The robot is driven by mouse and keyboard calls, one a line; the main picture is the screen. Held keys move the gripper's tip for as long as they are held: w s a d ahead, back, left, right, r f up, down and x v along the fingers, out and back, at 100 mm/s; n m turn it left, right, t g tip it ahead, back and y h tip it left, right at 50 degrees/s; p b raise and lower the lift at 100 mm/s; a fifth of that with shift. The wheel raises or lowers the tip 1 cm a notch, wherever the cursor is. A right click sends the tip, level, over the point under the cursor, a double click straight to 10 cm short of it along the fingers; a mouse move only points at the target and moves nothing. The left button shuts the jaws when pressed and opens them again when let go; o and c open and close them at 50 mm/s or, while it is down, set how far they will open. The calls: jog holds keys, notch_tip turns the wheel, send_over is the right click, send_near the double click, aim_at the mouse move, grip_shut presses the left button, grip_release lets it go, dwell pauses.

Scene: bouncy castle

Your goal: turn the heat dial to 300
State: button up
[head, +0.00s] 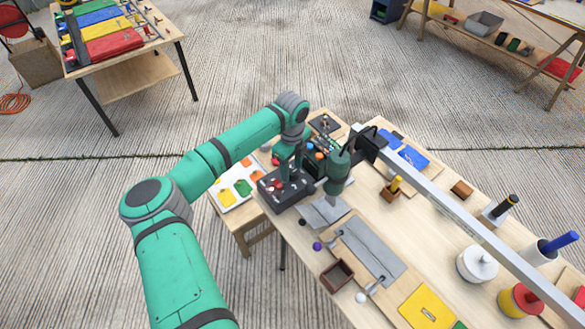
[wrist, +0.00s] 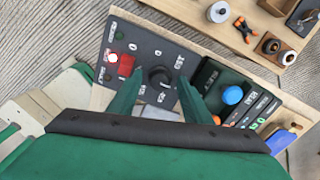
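A dark control panel (head: 284,190) stands near the left end of the workbench, and my gripper (head: 290,170) is right over it. In the wrist view, the panel (wrist: 140,45) has a round black dial (wrist: 159,77) with white marks around it. My gripper (wrist: 161,80) is open, with one green finger on each side of the dial and a gap to it on both sides. I cannot tell whether the fingertips are level with the knob. The dial's exact setting is too small to read.
Beside the panel is another dark unit with a blue knob (wrist: 232,94) and an orange knob (wrist: 216,120). A grey metal beam (head: 470,225) runs over the workbench (head: 305,255). A brown box (head: 337,274) and several tools lie on the bench.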

aim_at(292, 172)
notch_tip(292, 172, up, 11)
dwell(0.8)
jog(key=shift+f, duration=0.15)
